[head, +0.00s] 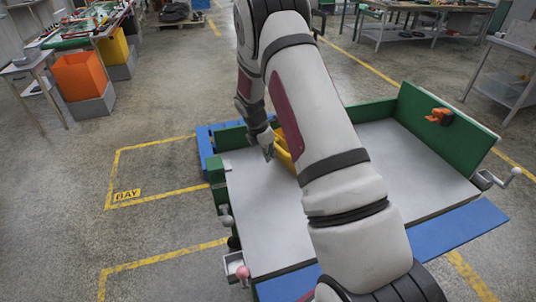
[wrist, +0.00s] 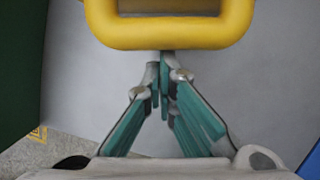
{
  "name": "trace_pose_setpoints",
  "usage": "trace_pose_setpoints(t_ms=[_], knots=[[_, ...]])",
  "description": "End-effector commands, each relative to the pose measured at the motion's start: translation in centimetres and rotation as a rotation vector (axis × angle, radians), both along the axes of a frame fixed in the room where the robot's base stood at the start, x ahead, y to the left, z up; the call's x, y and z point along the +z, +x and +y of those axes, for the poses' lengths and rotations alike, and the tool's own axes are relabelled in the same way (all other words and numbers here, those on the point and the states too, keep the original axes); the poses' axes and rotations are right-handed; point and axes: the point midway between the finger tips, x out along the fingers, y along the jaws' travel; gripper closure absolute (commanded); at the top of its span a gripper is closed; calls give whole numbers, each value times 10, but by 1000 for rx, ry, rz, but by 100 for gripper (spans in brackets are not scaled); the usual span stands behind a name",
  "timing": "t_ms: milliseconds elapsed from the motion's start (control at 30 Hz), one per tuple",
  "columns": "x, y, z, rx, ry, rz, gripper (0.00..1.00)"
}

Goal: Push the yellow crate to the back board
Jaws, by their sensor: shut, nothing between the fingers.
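The yellow crate (wrist: 170,32) fills the top of the wrist view, its rounded near rim towards me. In the head view only a sliver of the yellow crate (head: 284,150) shows beside my arm, which hides the rest. My gripper (wrist: 165,62) is shut and empty, with its tips right at the crate's near side; I cannot tell whether they touch. My gripper also shows in the head view (head: 268,152), low over the grey tabletop. The green back board (head: 370,111) runs along the table's far edge, partly hidden by my arm. The gap between crate and board is hidden.
The grey tabletop (head: 265,225) is clear at left front and right. A taller green board (head: 445,130) with an orange clamp (head: 439,116) stands on the right. Crank handles (head: 497,178) stick out at the sides. A blue strip (head: 440,238) edges the front.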

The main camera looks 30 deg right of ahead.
Motion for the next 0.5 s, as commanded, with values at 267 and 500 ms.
trace_pose_setpoints(t_ms=[267, 500], knots=[[-2, 3, -47, -7, -1, -2, 100], [-1, 4, -88, -3, -1, -1, 100]])
